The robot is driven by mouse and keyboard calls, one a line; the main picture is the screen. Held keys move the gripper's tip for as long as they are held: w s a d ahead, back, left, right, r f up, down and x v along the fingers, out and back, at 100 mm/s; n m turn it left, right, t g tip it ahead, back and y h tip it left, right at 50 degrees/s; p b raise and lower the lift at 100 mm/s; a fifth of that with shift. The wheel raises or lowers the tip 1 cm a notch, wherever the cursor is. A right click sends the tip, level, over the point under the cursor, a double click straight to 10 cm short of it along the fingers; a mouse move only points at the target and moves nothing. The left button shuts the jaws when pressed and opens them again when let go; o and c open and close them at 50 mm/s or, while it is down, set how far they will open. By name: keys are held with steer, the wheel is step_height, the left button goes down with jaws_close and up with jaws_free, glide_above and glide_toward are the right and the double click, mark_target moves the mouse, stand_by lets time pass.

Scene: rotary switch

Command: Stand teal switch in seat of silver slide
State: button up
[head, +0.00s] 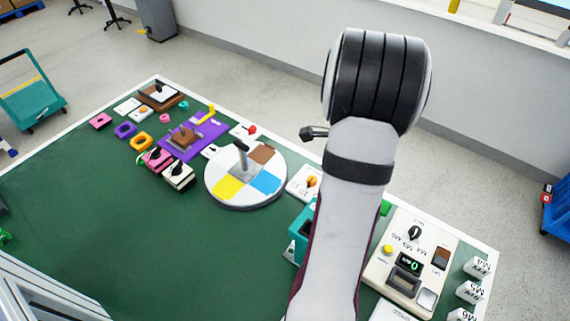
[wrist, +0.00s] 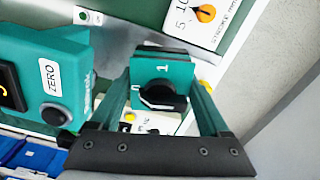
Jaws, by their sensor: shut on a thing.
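The teal switch (wrist: 160,70) shows in the wrist view. It is a small teal block with a black knob and the marks 0 and 1. My gripper (wrist: 163,90) is shut on it, with one finger at each side. In the head view my arm covers the gripper and the switch.
A teal box (wrist: 45,75) marked ZERO stands left of the held switch; part of it shows beside my arm (head: 299,235). A panel with dial and display (head: 412,262) is at the right. A coloured disc (head: 228,187) is left of my arm.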

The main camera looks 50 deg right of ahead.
steer(key=s, duration=0.1)
steer(key=s+m, duration=0.1)
steer(key=s+d+f+m, duration=0.1)
steer(key=shift+f, duration=0.1)
steer(key=shift+m, duration=0.3)
steer(key=shift+s+f, duration=0.1)
steer(key=shift+f, duration=2.8)
steer(key=o, duration=1.1)
